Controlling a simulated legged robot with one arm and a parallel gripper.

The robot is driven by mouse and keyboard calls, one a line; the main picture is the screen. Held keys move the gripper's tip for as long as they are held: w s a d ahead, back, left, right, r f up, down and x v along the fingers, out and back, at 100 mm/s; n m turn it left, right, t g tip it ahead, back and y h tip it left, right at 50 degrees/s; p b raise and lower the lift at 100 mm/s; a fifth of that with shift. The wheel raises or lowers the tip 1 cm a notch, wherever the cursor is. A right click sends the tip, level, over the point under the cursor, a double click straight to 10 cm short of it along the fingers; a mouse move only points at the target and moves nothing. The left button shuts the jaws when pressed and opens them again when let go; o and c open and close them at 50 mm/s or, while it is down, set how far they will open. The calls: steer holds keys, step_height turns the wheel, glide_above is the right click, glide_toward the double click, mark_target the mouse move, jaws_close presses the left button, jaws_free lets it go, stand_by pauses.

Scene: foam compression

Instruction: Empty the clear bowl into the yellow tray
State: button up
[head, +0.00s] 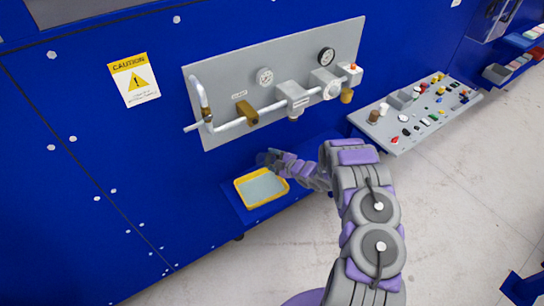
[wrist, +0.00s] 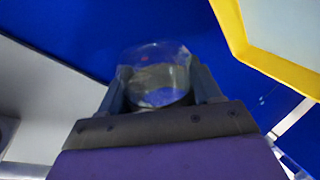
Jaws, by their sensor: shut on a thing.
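The clear bowl (wrist: 156,70) sits between the two fingers of my gripper (wrist: 160,92) in the wrist view, and my gripper is shut on it. Through its wall I see a tan and bluish patch, but I cannot tell what is inside. The yellow tray (head: 268,202) lies on a blue ledge, with a grey-blue inner floor. Its rim also shows at the upper right of the wrist view (wrist: 232,30), to the right of the bowl. In the head view my gripper (head: 268,158) is small, near the tray's far edge; the bowl is hard to make out there.
A grey panel with pipes, valves and gauges (head: 290,85) is on the blue wall above the tray. A grey board with several small parts (head: 415,110) stands to the right. A caution sign (head: 134,80) is on the wall at left.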

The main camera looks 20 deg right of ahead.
mark_target(275, 155)
steer(key=m, duration=0.1)
steer(key=r+m+y, duration=0.1)
steer(key=m+y, duration=0.1)
steer(key=m, duration=0.1)
steer(key=shift+d+r, duration=0.1)
steer(key=shift+r, duration=0.15)
steer(key=m+y, duration=0.1)
steer(key=r+m+t+b, duration=0.1)
steer(key=m, duration=0.1)
steer(key=shift+y+b, duration=0.3)
steer(key=shift+y, duration=0.1)
steer(key=shift+r+m+y, duration=0.3)
steer(key=shift+r+m, duration=0.2)
steer(key=shift+m, duration=0.5)
